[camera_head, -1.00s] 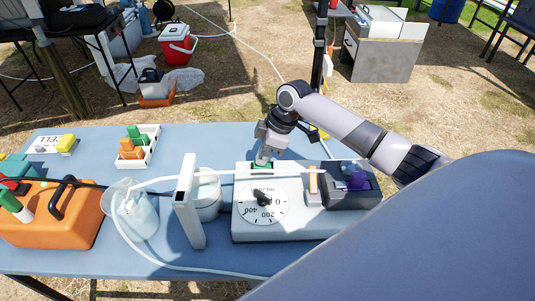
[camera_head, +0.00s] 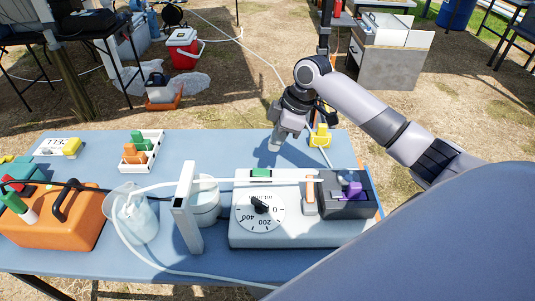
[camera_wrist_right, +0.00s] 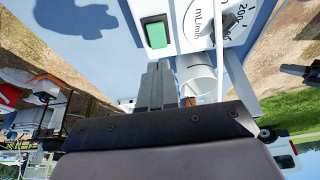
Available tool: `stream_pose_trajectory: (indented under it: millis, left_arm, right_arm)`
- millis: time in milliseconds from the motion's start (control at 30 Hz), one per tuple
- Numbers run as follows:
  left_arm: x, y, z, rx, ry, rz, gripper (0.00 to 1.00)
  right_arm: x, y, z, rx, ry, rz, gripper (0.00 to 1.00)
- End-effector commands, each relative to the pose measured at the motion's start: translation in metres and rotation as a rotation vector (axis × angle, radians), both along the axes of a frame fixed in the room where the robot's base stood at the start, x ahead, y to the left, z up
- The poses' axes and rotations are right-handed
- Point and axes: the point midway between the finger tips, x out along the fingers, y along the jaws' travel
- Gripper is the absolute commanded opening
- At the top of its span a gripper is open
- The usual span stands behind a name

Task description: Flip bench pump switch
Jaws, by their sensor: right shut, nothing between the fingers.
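The bench pump (camera_head: 290,236) is a white box on the blue table, with a round dial (camera_head: 259,212) marked in mL/min. Its green rocker switch (camera_head: 261,173) sits at the pump's far edge and also shows in the right wrist view (camera_wrist_right: 156,34). My right gripper (camera_head: 274,147) is shut and empty, beyond the switch and apart from it in the head view. In the right wrist view its closed fingers (camera_wrist_right: 157,84) point toward the pump near the switch. I cannot tell which way the switch is tipped. My left gripper is not in view.
A dark pump head (camera_head: 346,207) with a purple part is at the pump's right. A white upright stand (camera_head: 187,222), a clear jug (camera_head: 135,220) and tubing lie left. An orange case (camera_head: 60,235) and white tray (camera_head: 150,160) stand further left. A yellow item (camera_head: 320,136) is behind.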

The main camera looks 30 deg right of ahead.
Motion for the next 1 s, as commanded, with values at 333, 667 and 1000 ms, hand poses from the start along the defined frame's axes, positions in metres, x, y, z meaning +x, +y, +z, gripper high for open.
stream_pose_trajectory:
  millis: [333,667,1000]
  left_arm:
    - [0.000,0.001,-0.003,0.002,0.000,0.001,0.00]
    - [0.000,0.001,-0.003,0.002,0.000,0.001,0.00]
    - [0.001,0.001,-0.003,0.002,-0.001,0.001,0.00]
  right_arm:
    - [-0.014,-0.023,0.039,-0.001,0.000,-0.001,0.00]
    - [-0.014,-0.023,0.041,0.001,0.000,-0.001,0.00]
    - [-0.014,-0.023,0.041,0.000,0.000,-0.001,0.00]
